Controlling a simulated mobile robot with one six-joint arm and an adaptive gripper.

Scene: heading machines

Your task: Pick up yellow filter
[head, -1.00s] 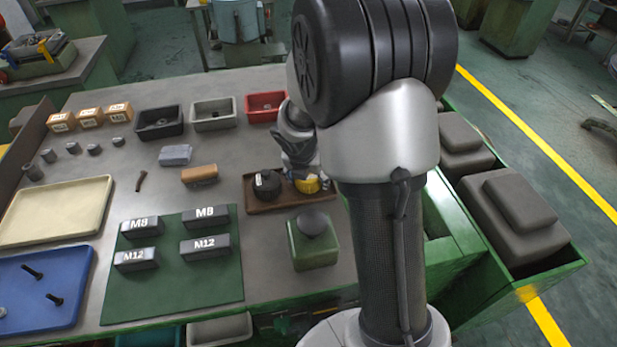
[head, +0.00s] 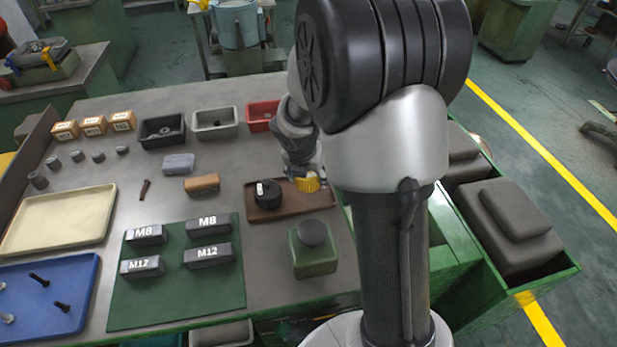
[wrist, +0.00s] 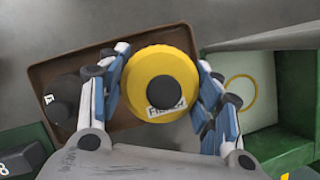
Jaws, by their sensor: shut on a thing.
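The yellow filter (wrist: 160,72) is a round yellow piece with a dark centre and a white label, seen from above in the wrist view. My gripper (wrist: 160,88) is shut on it, with a blue-padded finger on each side. In the head view the yellow filter (head: 308,184) shows below my gripper (head: 303,172), at the right end of the brown tray (head: 290,209). It is partly hidden by my gripper and arm. I cannot tell whether it touches the tray.
A black round part (head: 268,194) sits in the tray, left of the filter. A green box with a dark knob (head: 314,262) stands in front. Black, grey and red bins (head: 262,116) stand behind. A green mat (head: 180,300) with labelled blocks lies at left.

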